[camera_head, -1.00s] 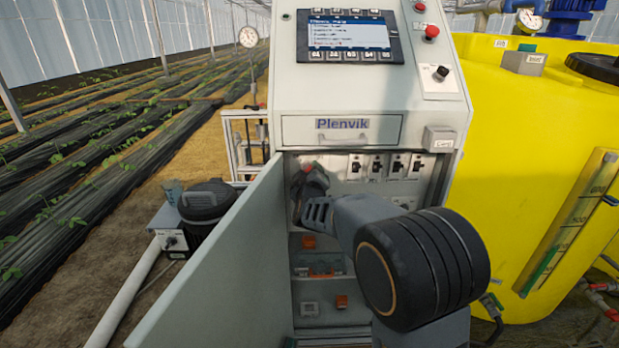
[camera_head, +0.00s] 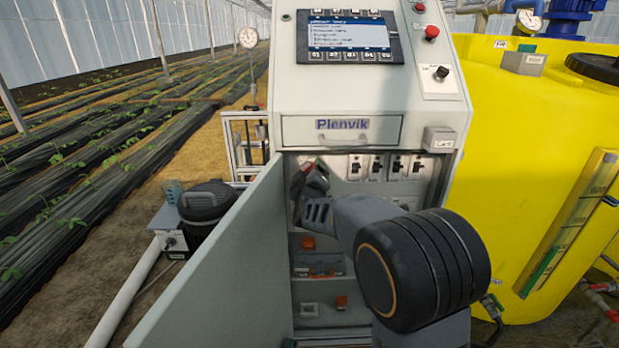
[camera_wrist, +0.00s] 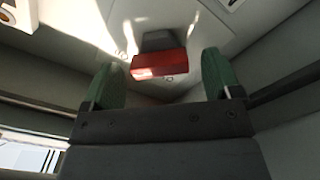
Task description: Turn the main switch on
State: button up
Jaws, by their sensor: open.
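The main switch appears in the wrist view as a red handle (camera_wrist: 160,65) with a dark grey part behind it, on a pale panel inside the open cabinet. My gripper (camera_wrist: 163,76) is open, its two green-padded fingers apart, one to each side of the red handle in that view. The handle looks just beyond the fingertips; I see no contact. In the head view my gripper (camera_head: 309,180) reaches into the upper left of the cabinet, and my arm hides much of the switch area.
The cabinet door (camera_head: 222,262) stands open at the left, close beside my gripper. A row of black breakers (camera_head: 377,167) sits right of my gripper. Smaller orange-red parts (camera_head: 308,242) are below. A yellow tank (camera_head: 535,170) stands at the right.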

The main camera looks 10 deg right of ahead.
jog(key=s+a+p, duration=0.1)
jog(key=s+a, duration=0.1)
jog(key=s, duration=1.1)
jog(key=shift+s+a, duration=0.3)
jog(key=shift+a, duration=0.05)
jog(key=shift+r, duration=0.1)
